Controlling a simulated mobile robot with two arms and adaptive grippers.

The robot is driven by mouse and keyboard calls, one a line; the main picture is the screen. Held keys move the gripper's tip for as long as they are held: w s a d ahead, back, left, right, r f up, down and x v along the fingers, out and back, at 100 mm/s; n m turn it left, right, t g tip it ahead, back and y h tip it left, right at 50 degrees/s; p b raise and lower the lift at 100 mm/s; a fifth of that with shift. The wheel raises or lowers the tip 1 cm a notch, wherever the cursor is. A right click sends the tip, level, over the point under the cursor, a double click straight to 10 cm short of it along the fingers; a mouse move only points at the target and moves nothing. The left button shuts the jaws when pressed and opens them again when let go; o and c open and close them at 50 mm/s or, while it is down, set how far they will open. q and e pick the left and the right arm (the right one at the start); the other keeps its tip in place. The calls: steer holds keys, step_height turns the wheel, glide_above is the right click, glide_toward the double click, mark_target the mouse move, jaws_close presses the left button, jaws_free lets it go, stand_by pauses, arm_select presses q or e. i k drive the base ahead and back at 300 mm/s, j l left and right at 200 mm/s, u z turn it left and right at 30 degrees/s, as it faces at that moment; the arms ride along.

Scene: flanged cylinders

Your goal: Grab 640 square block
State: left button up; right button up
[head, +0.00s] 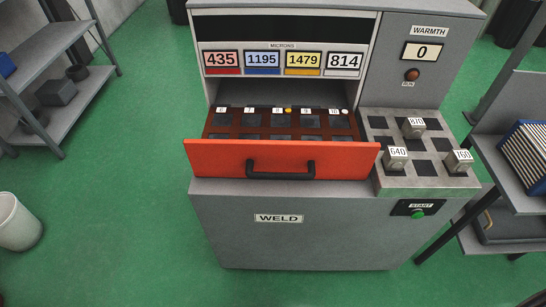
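The 640 square block (396,161) is a small grey metal block with a white "640" label. It stands on the left front part of the grey checkered tray (431,184) at the right of the weld machine. A block labelled 810 (413,130) stands behind it, and a block labelled 160 (459,163) stands to its right. Neither of my grippers shows in the head view.
The machine's red drawer (220,157) is pulled open just left of the checkered tray, with a black handle (281,170) in front. A green start button (418,214) sits below the tray. Shelves (70,85) stand left, a bench (510,165) right. Green floor is clear in front.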

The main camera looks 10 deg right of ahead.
mark_target(394, 158)
steer(key=z, duration=1.3)
